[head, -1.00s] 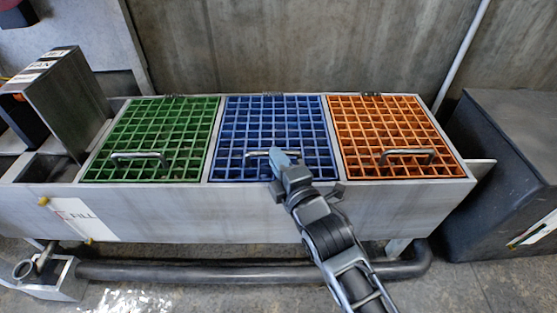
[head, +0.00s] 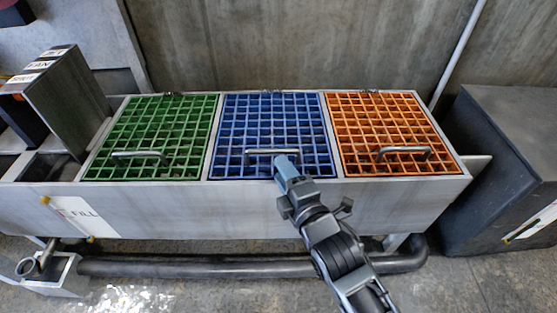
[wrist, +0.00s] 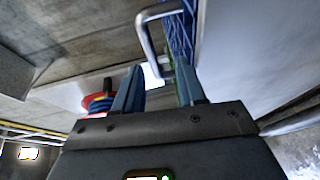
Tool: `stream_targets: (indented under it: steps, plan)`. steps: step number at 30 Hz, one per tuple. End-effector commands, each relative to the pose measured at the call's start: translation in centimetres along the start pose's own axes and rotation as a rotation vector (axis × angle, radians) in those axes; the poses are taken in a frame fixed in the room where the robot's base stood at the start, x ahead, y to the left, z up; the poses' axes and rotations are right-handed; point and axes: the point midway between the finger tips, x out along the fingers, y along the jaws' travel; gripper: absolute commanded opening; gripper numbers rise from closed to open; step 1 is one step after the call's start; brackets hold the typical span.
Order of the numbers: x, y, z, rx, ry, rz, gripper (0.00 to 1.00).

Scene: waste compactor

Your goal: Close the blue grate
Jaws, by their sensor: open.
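The blue grate (head: 270,115) lies flat in the middle opening of the long metal trough, level with its neighbours. Its bar handle (head: 271,152) is near the front edge; in the wrist view the handle (wrist: 150,40) stands ahead of the fingers. My gripper (head: 284,163) is at the front edge of the blue grate, by the right end of the handle. In the wrist view my gripper (wrist: 158,88) has its two blue-grey fingers apart with nothing held between them. The handle appears just beyond the fingertips.
A green grate (head: 155,125) lies shut on the left and an orange grate (head: 385,120) on the right, each with a handle. The metal trough (head: 200,208) has a front wall below the grates. A dark box (head: 510,150) stands at right. A concrete wall is behind.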

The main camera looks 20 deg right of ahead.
Motion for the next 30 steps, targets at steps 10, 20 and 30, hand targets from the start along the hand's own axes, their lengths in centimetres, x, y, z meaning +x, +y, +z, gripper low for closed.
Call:
stream_targets:
  steps: [10, 20, 30]
  plan:
    - [-3.7, -0.1, 0.0, 0.001, 0.0, -0.002, 0.4]
    - [-3.8, -0.1, 0.0, 0.0, 0.0, -0.001, 0.4]
    - [-5.3, -0.6, 0.1, 0.054, -0.003, -0.01, 0.4]
